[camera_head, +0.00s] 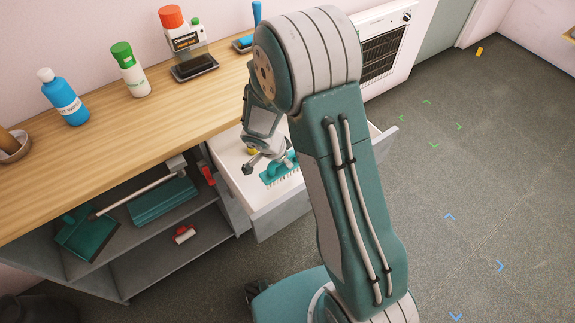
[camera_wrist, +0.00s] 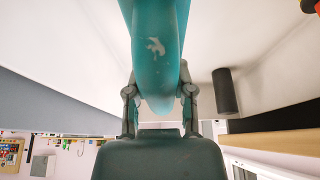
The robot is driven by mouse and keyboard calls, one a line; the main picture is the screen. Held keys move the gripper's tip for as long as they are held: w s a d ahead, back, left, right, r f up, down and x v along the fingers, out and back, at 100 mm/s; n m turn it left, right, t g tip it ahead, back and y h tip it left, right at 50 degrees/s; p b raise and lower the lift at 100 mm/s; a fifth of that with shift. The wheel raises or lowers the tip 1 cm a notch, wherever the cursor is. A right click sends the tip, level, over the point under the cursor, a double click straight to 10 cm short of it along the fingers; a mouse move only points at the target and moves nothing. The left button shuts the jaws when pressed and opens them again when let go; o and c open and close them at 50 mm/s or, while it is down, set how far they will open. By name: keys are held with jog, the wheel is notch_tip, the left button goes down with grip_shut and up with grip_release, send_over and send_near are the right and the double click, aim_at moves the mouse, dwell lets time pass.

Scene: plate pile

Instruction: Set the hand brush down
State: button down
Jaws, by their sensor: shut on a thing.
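The teal hand brush (camera_head: 283,170) has pale bristles along its lower edge and is inside or just over the open white drawer (camera_head: 235,172). My gripper (camera_head: 262,163) is at the brush. In the wrist view, my gripper's two fingers (camera_wrist: 160,108) close on both sides of the brush's teal handle (camera_wrist: 157,50). The brush's bristles are out of sight there. My arm hides the right part of the drawer in the head view. I cannot tell whether the bristles touch the drawer floor.
A small yellow item (camera_head: 251,150) lies in the drawer. A dark cylinder (camera_wrist: 225,92) shows in the wrist view. The wooden counter (camera_head: 150,125) holds bottles along the wall.

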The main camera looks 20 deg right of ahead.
jog(key=x, duration=0.4)
jog(key=shift+s+f, duration=0.1)
jog(key=shift+s, duration=0.2)
jog(key=shift+a, duration=0.35)
jog(key=shift+c, duration=2.4)
grip_release()
jog(key=shift+a, duration=0.15)
jog(key=shift+d, duration=0.3)
jog(key=v, duration=1.2)
notch_tip(320, 180, up, 6)
jog(key=n, duration=0.2)
send_over(287, 168)
jog(key=s+a, duration=0.2)
jog(key=s, duration=0.1)
jog(key=s+d+r+n+t+y, duration=0.1)
jog(key=s+r+n+t+y, duration=0.1)
jog(key=s+r+n, duration=0.4)
jog(key=s+d+r+n+t+y, duration=0.1)
jog(key=s+r+n+t+y, duration=0.1)
jog(key=s+r+n, duration=0.4)
jog(key=s+r, duration=0.4)
jog(key=s, duration=0.1)
jog(key=shift+d+r, duration=0.35)
jog(key=shift+r, duration=0.05)
